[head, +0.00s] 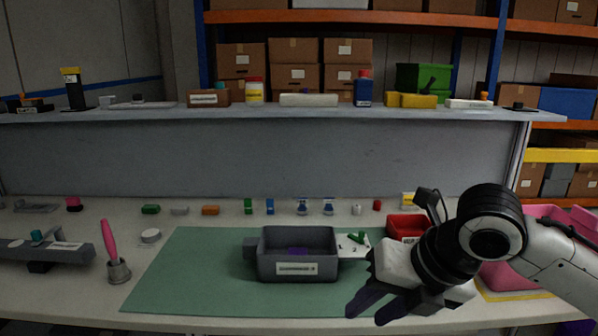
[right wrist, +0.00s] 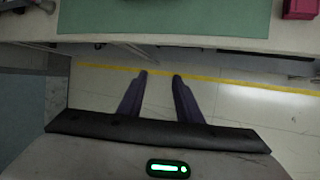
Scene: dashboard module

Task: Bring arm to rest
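My right gripper (head: 368,302) is at the right front of the workbench in the head view, in front of the green mat's right side. In the right wrist view its two dark fingers (right wrist: 159,74) stand apart with nothing between them, over the floor beyond the table's front edge. My left gripper is not in view. The grey dashboard module bin (head: 298,267) sits on the green mat (head: 190,270), with something purple inside it.
A white card (head: 352,245) with a green part lies right of the bin. A red bin (head: 406,227) and a pink bin (head: 500,275) stand near my right arm. A cup with a pink-handled tool (head: 118,271) is at left. A shelf (head: 270,114) spans the back.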

